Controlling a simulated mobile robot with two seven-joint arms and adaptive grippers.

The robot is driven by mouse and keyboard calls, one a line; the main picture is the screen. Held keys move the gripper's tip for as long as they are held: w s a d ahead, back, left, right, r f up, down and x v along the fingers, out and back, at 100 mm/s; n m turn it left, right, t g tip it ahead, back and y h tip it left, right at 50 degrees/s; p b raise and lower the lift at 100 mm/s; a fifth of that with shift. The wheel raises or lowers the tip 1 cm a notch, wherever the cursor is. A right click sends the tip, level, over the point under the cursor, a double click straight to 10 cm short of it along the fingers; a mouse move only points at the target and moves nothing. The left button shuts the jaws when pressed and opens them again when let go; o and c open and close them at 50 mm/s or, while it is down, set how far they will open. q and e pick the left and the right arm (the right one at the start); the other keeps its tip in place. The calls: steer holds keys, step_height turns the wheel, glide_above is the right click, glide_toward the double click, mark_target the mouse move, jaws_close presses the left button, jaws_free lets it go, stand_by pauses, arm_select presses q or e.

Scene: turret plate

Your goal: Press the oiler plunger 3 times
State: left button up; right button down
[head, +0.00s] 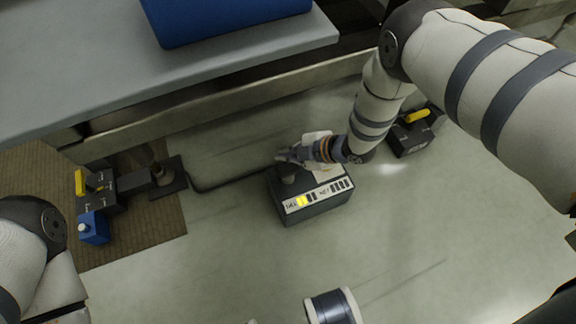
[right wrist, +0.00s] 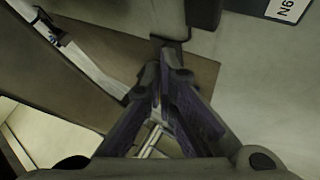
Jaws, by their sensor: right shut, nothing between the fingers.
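A dark grey box (head: 318,207) with a white label strip and a yellow mark stands in the middle of the pale surface. It looks like the oiler, though I cannot be sure. A dark round knob (head: 288,177), perhaps its plunger, shows at the left of its top, partly hidden by my right gripper. My right gripper (head: 284,155) is at the box's top left, close to the knob; I cannot tell if they touch. In the right wrist view its fingers (right wrist: 157,100) are together with nothing between them. My left gripper is not in view; only its arm shows at lower left.
Another dark box with a yellow handle (head: 417,116) stands behind my right arm. At left, a dark device with a yellow part (head: 80,182) and a blue block (head: 93,228) stand on a brown mat (head: 150,235). A blue bin (head: 225,20) sits on the raised grey shelf (head: 90,75).

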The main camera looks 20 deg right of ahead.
stand_by(0.8)
arm_select(q)
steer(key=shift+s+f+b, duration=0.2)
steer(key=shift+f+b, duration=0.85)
steer(key=shift+b, duration=0.15)
arm_select(e)
steer(key=r+n, duration=0.1)
steer(key=n, duration=0.4)
steer(key=r+n, duration=0.1)
steer(key=n, duration=0.5)
steer(key=w+d+r+n, duration=0.1)
steer(key=r+n, duration=0.1)
steer(key=n, duration=0.3)
steer(key=shift+d+n+t+h, duration=0.1)
steer(key=shift+n+t+h, duration=0.2)
steer(key=shift+n+h, duration=0.1)
steer(key=shift+f, duration=0.2)
steer(key=b, duration=0.6)
glide_above(290, 166)
step_height(290, 166, down, 8)
steer(key=shift+f, duration=0.1)
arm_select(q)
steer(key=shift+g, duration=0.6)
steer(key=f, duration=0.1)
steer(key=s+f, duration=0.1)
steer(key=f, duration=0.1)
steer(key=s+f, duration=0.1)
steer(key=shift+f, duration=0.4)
arm_select(e)
steer(key=shift+f, duration=0.2)
